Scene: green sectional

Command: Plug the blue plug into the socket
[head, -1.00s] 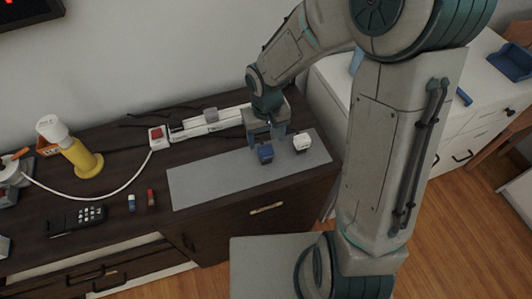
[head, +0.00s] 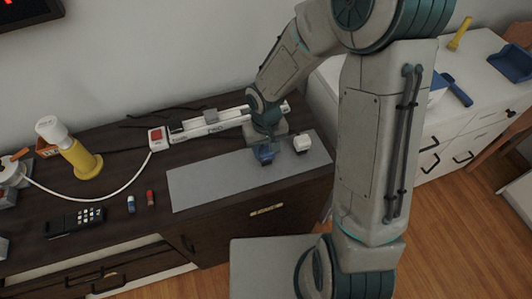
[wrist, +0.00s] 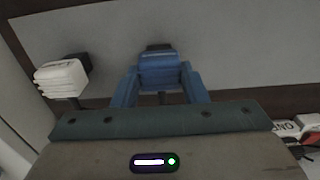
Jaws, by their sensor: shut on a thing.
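The blue plug (head: 264,155) stands on the grey mat (head: 205,184), and it fills the middle of the wrist view (wrist: 159,70). My gripper (head: 265,146) is lowered over it, with its blue fingers (wrist: 160,85) shut on both sides of the plug. The socket is a white power strip (head: 217,125) lying behind the mat, with a red switch (head: 156,134) at its left end. A dark plug and a grey plug sit on the strip. Part of the strip is hidden behind my arm.
A white plug (head: 302,143) stands on the mat just right of the blue one, also in the wrist view (wrist: 62,78). The mat's left part is clear.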

